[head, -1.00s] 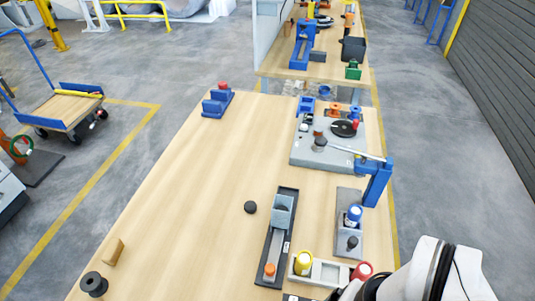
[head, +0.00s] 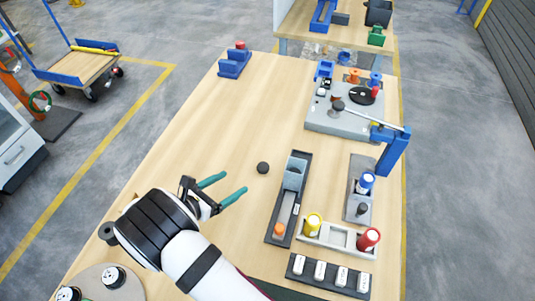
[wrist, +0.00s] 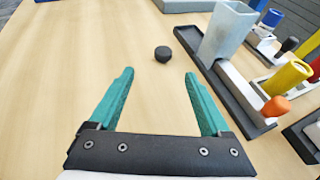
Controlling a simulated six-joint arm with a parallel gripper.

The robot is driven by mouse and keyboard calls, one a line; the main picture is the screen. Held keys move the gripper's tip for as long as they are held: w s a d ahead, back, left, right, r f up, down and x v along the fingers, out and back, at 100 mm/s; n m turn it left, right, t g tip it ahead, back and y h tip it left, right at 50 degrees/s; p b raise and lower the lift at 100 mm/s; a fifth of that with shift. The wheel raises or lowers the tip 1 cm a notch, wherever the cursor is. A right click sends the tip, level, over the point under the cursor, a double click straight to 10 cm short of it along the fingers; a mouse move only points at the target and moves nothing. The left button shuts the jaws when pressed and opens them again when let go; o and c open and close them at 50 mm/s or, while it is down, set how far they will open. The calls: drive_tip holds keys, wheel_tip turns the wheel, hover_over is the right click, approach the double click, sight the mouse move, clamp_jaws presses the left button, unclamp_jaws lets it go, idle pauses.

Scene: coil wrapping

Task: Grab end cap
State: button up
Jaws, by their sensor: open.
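The end cap appears to be a small black round piece (head: 263,168) lying alone on the wooden table. In the wrist view the black piece (wrist: 163,54) lies just beyond and between my fingertips. My gripper (head: 235,184) has two teal fingers spread apart, with nothing between them. In the wrist view my gripper (wrist: 158,73) points at the piece. The fingertips are close to it but do not appear to touch it.
A dark-based slide fixture (head: 288,200) with an orange knob stands right of the piece. Yellow and red bottles (head: 369,239) sit in a grey holder further right. A grey station (head: 320,121) with a lever stands behind. The table left of the piece is clear.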

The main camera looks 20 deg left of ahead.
sight(262, 167)
drive_tip(key=x, duration=1.4)
drive_tip(key=shift+s+d, duration=0.15)
drive_tip(key=shift+d, duration=0.25)
clamp_jaws()
